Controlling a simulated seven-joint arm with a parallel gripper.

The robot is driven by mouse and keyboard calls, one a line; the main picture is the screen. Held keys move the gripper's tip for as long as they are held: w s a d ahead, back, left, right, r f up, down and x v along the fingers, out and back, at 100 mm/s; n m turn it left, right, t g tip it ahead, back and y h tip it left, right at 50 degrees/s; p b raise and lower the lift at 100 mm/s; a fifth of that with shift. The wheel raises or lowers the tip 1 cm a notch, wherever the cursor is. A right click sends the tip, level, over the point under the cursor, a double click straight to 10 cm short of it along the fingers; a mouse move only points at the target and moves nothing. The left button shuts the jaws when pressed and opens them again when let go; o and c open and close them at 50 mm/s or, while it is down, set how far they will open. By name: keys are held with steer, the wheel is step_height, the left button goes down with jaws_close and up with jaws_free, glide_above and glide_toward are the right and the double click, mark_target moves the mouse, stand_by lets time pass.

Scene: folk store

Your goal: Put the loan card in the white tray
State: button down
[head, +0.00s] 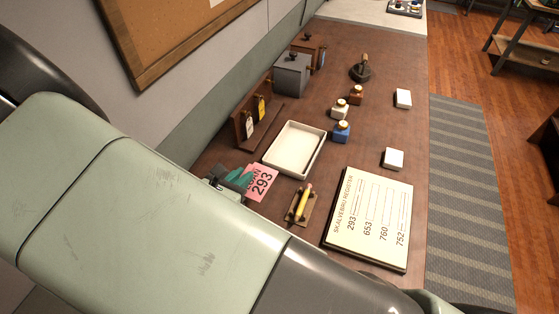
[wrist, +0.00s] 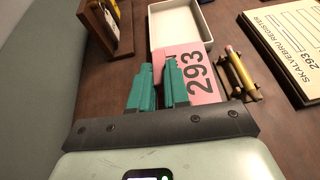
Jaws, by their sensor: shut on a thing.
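The loan card (head: 262,183) is pink with the number 293. It also shows in the wrist view (wrist: 199,76). My gripper (head: 239,179) has green fingers, shut on the card's left edge; the fingers show in the wrist view (wrist: 160,82). The white tray (head: 296,149) is shallow, rectangular and empty, just beyond the card. In the wrist view the tray (wrist: 178,24) lies straight ahead of the fingers, and the card's far edge appears close to its near wall. I cannot tell how high the card is above the table.
A register board (head: 370,219) lies to the right. A pencil on a stand (head: 300,203) is beside the card. A wooden rack with tags (head: 254,116) stands left of the tray. Ink bottles (head: 341,132) stand right of it. A grey box (head: 292,74) is farther back.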

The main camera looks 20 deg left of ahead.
mark_target(266, 172)
steer(key=w+d, duration=0.3)
steer(key=w, duration=1.5)
steer(key=f, duration=0.4)
steer(key=shift+w+d+f, duration=0.15)
steer(key=shift+d+f, duration=0.05)
steer(key=shift+d, duration=0.15)
steer(key=shift+f, duration=2.45)
steer(key=c, duration=1.1)
jaws_free()
steer(key=shift+f, duration=0.15)
steer(key=shift+r, duration=0.2)
steer(key=v, duration=1.2)
steer(key=shift+f, duration=0.1)
